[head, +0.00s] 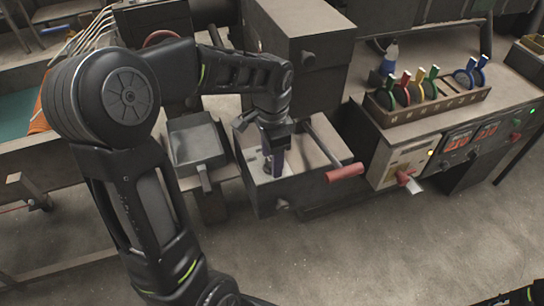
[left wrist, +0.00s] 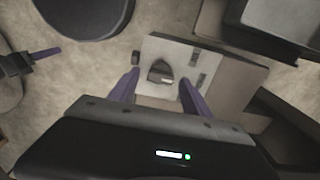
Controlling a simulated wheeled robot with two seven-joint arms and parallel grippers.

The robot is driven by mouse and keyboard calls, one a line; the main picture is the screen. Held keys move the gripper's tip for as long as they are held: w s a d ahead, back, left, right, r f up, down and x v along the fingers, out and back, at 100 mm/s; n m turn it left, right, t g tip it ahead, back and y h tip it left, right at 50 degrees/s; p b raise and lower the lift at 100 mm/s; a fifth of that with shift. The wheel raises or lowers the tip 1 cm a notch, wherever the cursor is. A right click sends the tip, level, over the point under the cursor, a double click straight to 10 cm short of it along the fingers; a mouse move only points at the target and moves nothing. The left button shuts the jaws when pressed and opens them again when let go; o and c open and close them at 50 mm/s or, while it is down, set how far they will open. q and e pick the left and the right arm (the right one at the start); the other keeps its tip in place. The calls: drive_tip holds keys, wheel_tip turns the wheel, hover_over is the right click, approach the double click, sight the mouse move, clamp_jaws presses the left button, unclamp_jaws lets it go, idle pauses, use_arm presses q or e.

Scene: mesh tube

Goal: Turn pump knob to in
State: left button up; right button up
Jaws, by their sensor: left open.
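In the left wrist view a dark, rounded knob (left wrist: 161,73) with a pointed tip sits on a pale plate (left wrist: 178,53), its tip toward the top of the picture. I take it for the pump knob; its markings are not readable. My left gripper (left wrist: 158,92) is open, its purple fingers to either side of the knob in that picture, with nothing held. Contact cannot be told. In the head view the left gripper (head: 273,166) points down over the pale top of a grey box (head: 318,191); the knob is mostly hidden there. My right gripper is out of view.
A red-handled lever (head: 345,172) sticks out at the box's right. A grey pan (head: 195,143) is left of it. Further right stand a control panel (head: 405,162) and a wooden rack (head: 425,103) of coloured-handled items. A large dark housing (head: 300,40) rises behind. The front floor is clear.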

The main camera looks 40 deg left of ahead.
use_arm(q)
drive_tip(key=shift+c, duration=0.4)
clamp_jaws()
drive_tip(key=shift+n, duration=0.4)
drive_tip(key=n, duration=0.4)
drive_tip(key=shift+b, duration=0.35)
drive_tip(key=n, duration=0.5)
drive_tip(key=shift+a, duration=0.15)
drive_tip(key=shift+o, duration=0.4)
unclamp_jaws()
